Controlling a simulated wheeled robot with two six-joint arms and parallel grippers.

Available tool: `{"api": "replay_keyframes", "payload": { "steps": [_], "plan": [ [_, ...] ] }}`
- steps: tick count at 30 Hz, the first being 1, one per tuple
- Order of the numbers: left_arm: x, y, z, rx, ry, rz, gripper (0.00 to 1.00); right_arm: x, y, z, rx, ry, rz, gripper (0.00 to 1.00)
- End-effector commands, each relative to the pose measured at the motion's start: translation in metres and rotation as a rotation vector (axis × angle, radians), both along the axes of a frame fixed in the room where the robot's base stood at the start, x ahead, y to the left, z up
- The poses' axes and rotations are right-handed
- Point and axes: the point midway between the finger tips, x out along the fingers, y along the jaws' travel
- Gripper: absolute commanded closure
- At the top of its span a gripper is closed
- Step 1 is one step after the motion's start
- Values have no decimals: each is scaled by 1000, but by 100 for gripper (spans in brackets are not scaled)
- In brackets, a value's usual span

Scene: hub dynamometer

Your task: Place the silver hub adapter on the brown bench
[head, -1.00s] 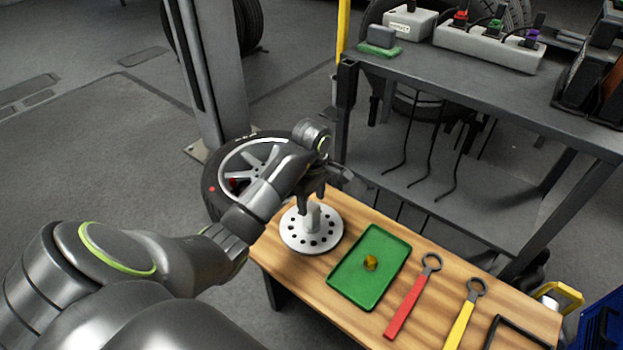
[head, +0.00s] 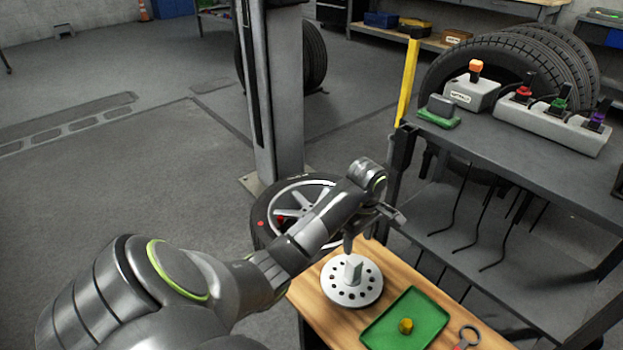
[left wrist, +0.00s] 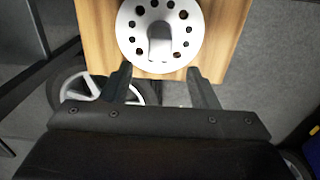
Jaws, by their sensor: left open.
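The silver hub adapter (head: 351,285) is a round plate with a ring of holes and an upright block at its centre. It rests flat on the brown bench (head: 318,310), near its far left corner. In the left wrist view the adapter (left wrist: 135,38) lies beyond the fingertips, with bare bench (left wrist: 95,25) around it. My left gripper (head: 368,232) is above and just behind the adapter, partly hidden by its own wrist. In the left wrist view its two fingers (left wrist: 160,80) are spread, with nothing between them. My right gripper is not in view.
A green tray (head: 380,328) with a small brass piece (head: 406,326) lies on the bench right of the adapter. A wheel (head: 268,205) lies behind the bench. A dark metal table (head: 500,150) with switch boxes stands at the right, close to my left gripper.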

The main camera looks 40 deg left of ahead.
Motion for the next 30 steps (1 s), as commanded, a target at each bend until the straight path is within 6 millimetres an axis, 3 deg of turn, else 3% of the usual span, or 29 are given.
{"api": "replay_keyframes", "payload": {
  "steps": [5,10,15,18,23,27,30],
  "plan": [
    [4,-24,-13,-113,-73,12,46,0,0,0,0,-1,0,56],
    [11,-87,-23,-453,-246,112,46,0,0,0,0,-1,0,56],
    [13,-143,1,-882,-374,333,46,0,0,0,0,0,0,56],
    [12,-159,25,-1140,-410,512,46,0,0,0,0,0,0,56],
    [9,-153,64,-1544,-409,866,46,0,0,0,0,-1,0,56],
    [3,-120,84,-1867,-352,1239,46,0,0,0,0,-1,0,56],
    [-5,-86,83,-2071,-281,1542,46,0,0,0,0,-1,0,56]
  ]
}}
